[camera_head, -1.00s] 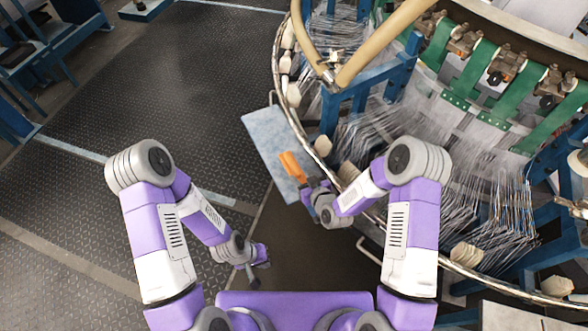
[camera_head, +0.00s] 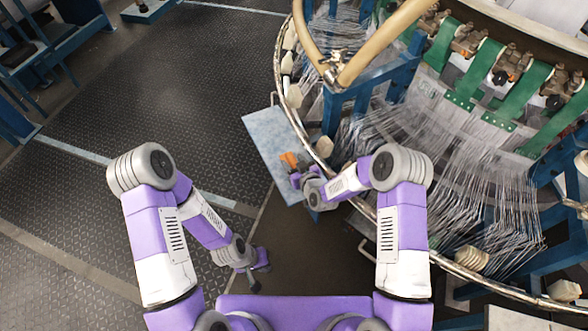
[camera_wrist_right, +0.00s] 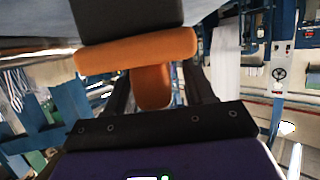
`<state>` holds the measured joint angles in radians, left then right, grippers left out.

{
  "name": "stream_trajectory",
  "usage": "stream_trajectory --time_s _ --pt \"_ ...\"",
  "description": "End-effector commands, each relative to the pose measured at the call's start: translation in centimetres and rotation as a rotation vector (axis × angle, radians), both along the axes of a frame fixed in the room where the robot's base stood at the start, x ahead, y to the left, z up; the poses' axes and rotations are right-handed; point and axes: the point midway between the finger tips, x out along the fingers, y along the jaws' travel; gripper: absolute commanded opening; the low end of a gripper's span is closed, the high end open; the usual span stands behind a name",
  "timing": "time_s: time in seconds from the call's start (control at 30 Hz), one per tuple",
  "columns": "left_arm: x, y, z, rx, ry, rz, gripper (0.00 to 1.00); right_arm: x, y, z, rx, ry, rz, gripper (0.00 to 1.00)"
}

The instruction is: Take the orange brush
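The orange brush (camera_head: 289,160) lies on the light blue-grey shelf (camera_head: 262,125) beside the loom's rim. In the right wrist view its orange crossbar (camera_wrist_right: 137,50) has a dark block above it, and its short orange handle (camera_wrist_right: 153,88) points toward me. My right gripper (camera_head: 296,172) is at the brush and hides its lower part in the head view. Its dark fingers (camera_wrist_right: 155,95) stand on either side of the handle, with a visible gap on the right side. My left gripper (camera_head: 257,272) hangs empty above the floor, its fingers apart.
The dark patterned floor (camera_head: 130,90) on the left is clear.

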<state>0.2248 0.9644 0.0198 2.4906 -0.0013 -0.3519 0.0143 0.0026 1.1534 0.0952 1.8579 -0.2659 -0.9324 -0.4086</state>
Motion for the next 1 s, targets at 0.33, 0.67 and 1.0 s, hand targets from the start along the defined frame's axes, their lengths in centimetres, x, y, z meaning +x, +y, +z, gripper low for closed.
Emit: stream_trajectory --time_s 0.33,0.67,1.0 --pt "0.0 0.0 0.0 0.0 0.0 0.0 0.0 0.0 0.0 0.0 0.0 0.0 0.0 0.0" --pt "0.0 0.0 0.2 0.0 0.0 0.0 0.0 0.0 0.0 0.7 0.001 -0.003 0.0 0.0" --pt "0.0 0.0 2.1 0.0 0.0 0.0 0.0 0.1 0.0 7.3 0.001 -0.006 0.001 0.0"
